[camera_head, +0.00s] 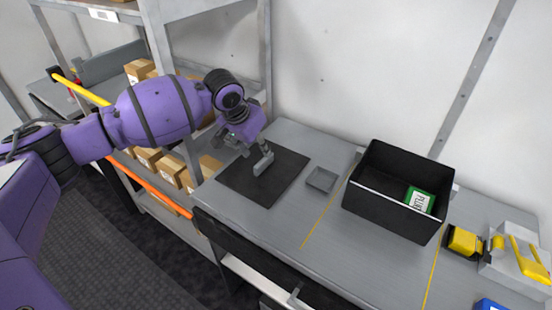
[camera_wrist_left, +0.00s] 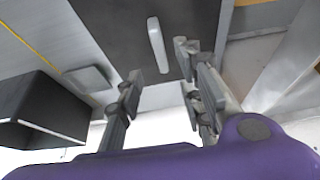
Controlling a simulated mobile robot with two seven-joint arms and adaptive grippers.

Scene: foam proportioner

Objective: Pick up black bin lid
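The black bin lid (camera_head: 287,163) lies flat on the grey table at its left end, with a light grey bar handle (camera_head: 263,164) standing on it. In the left wrist view the lid (camera_wrist_left: 110,30) fills the upper middle and its handle (camera_wrist_left: 157,45) is in full sight. My left gripper (camera_head: 245,149) hangs over the lid, close to the handle. In the left wrist view its fingers (camera_wrist_left: 160,76) are spread apart with nothing between them, and the handle shows beyond the fingertips. My right gripper is in neither view.
A black open bin (camera_head: 390,205) holding a green-and-white box (camera_head: 419,199) stands right of the lid. A small grey tray (camera_head: 321,180) lies between them. A yellow-and-grey device (camera_head: 520,256) is at the far right. Shelving with cardboard boxes (camera_head: 172,167) stands left of the table.

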